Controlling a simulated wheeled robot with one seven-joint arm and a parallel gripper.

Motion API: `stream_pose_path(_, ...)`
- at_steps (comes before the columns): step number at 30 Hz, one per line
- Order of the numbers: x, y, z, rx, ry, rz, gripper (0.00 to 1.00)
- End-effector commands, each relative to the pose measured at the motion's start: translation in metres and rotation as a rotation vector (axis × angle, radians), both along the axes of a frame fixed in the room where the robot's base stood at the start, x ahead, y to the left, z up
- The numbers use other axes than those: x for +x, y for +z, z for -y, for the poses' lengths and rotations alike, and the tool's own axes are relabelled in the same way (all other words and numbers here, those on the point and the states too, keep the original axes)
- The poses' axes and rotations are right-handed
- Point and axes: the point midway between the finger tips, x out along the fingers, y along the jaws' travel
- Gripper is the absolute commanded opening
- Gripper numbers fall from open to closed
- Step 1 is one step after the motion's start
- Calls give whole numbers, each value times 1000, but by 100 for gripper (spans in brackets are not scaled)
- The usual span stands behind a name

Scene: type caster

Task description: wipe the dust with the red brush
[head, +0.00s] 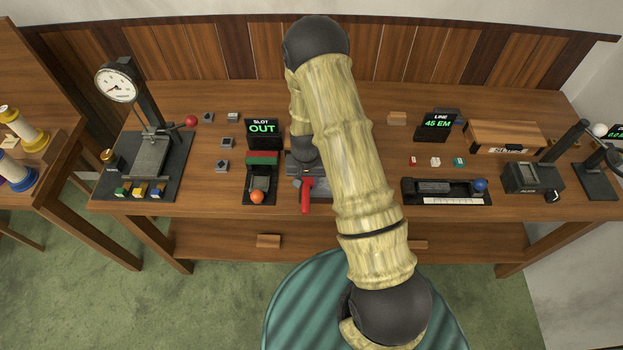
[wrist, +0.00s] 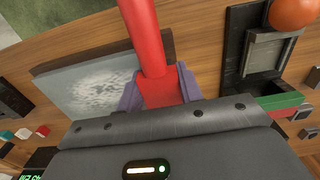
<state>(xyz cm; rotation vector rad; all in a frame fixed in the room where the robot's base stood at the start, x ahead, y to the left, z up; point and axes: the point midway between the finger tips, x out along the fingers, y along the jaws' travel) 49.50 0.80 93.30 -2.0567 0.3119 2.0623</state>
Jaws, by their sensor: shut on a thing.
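The red brush (wrist: 147,38) is held in my gripper (wrist: 160,88), its red handle between the two purple fingers in the wrist view. In the head view the red handle (head: 306,196) sticks out toward the table's front edge from beneath my gripper. The bristles cannot be made out. Whitish dust (wrist: 103,88) lies as a speckled patch on a grey plate (wrist: 62,82) with a dark rim, beside the brush in the wrist view. Whether the brush touches the plate cannot be told.
A slot device (head: 259,185) with an orange ball stands just left of my gripper, below a screen (head: 263,130) reading OUT. A dial press (head: 150,158) stands at the left. A tray with a blue ball (head: 445,190) and a wooden box (head: 503,135) are at the right.

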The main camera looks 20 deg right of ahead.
Motion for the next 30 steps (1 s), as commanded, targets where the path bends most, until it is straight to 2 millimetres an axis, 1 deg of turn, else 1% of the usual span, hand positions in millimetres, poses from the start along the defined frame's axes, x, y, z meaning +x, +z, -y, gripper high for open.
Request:
stream_pose_path(1,1,19,1,-1,-2,6,15)
stream_pose_path(2,1,25,1,0,-2,4,15)
stream_pose_path(5,0,31,2,0,-2,1,15)
stream_pose_path(18,0,70,3,-1,-3,2,15)
stream_pose_path(23,0,78,3,0,-3,1,15)
stream_pose_path(30,0,79,4,-1,-7,1,15)
